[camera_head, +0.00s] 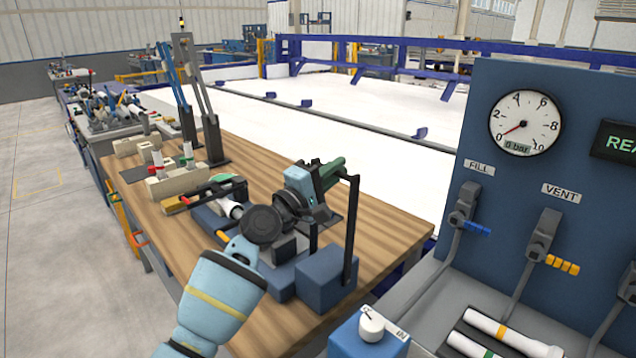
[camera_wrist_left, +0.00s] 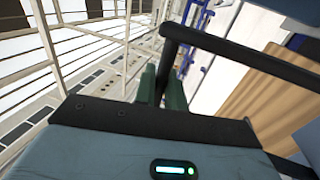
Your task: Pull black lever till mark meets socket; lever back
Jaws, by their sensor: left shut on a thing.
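The black lever (camera_head: 352,225) stands upright at the right side of a blue-based press on the wooden bench, and its bar crosses the left wrist view (camera_wrist_left: 240,60). My left gripper (camera_head: 338,165) reaches over the press with its green fingers at the lever's top. It is shut on the lever there; the fingers show in the left wrist view (camera_wrist_left: 163,85). A white pipe (camera_head: 230,208) lies in the press to the left of my wrist. The socket and the mark are not clear to see; my wrist and arm cover much of the press. My right gripper is out of view.
A rack with coloured pipes (camera_head: 175,180) stands on the bench at the left. The bench's right part (camera_head: 395,225) is clear.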

